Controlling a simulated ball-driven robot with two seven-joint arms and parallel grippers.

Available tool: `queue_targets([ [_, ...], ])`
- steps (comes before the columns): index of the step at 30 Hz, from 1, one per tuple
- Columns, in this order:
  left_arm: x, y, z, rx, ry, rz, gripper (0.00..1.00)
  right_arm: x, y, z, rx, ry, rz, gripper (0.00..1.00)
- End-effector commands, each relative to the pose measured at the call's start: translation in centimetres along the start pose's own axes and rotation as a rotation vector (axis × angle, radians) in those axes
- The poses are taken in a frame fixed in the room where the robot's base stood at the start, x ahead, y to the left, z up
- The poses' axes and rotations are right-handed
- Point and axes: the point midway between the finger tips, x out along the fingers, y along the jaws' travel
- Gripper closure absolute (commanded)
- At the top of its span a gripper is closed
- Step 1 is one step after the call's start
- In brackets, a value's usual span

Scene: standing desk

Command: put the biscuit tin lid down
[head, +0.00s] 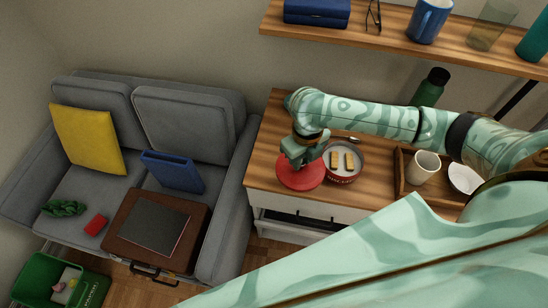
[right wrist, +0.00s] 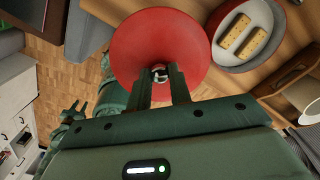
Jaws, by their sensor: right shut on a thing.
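The biscuit tin lid (head: 297,176) is round and red, at the left end of the wooden desk top, just left of the tin in the head view. My right gripper (head: 303,158) is over its middle, shut on its small knob; the lid also shows in the right wrist view (right wrist: 158,38). I cannot tell whether the lid touches the desk. The open biscuit tin (head: 343,179) is red outside, with biscuits (head: 342,160) inside. A green two-pronged part at the left of the right wrist view looks like my left gripper (right wrist: 70,108), too small to judge.
A wooden tray (head: 403,185) with a white mug (head: 423,167) and a white bowl (head: 464,179) stands right of the tin. A green bottle (head: 430,88) stands behind. A shelf (head: 390,36) hangs above. A grey sofa (head: 190,110) is left of the desk.

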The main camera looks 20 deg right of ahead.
Motion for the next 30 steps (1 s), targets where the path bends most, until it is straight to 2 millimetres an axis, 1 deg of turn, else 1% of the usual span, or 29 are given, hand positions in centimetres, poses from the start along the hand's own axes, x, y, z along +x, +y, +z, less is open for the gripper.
queue_targets([
  [1, 1.0, 0.4, 0.1, 0.001, -0.003, 0.005, 0.64, 1.2, 0.0, 1.5, 0.004, 0.000, 0.003, 1.00],
  [6, 3.2, 0.2, 0.8, 0.003, -0.013, 0.004, 0.64, 3.7, -0.4, 6.5, 0.003, 0.002, 0.003, 1.00],
  [9, 4.6, -0.1, 1.4, 0.003, -0.022, 0.001, 0.64, 6.2, -0.6, 8.1, 0.002, 0.005, 0.002, 1.00],
  [12, 5.5, -0.3, 1.7, 0.001, -0.028, -0.001, 0.64, 7.6, -0.7, 9.4, 0.001, 0.004, 0.001, 1.00],
  [19, 6.3, -0.3, 2.0, 0.000, -0.033, 0.000, 0.64, 8.9, -0.9, 10.8, 0.001, 0.001, 0.001, 1.00],
  [24, 7.6, -0.2, 2.4, -0.001, -0.040, 0.002, 0.64, 11.6, -0.9, 10.8, 0.000, 0.003, 0.000, 1.00],
  [25, 7.7, -0.1, 2.5, -0.001, -0.041, 0.002, 0.64, 11.9, -0.9, 10.9, 0.000, 0.002, -0.001, 1.00],
  [30, 7.5, -0.2, 2.4, -0.001, -0.040, 0.002, 0.64, 11.8, -1.0, 10.9, 0.000, -0.002, -0.001, 1.00],
])
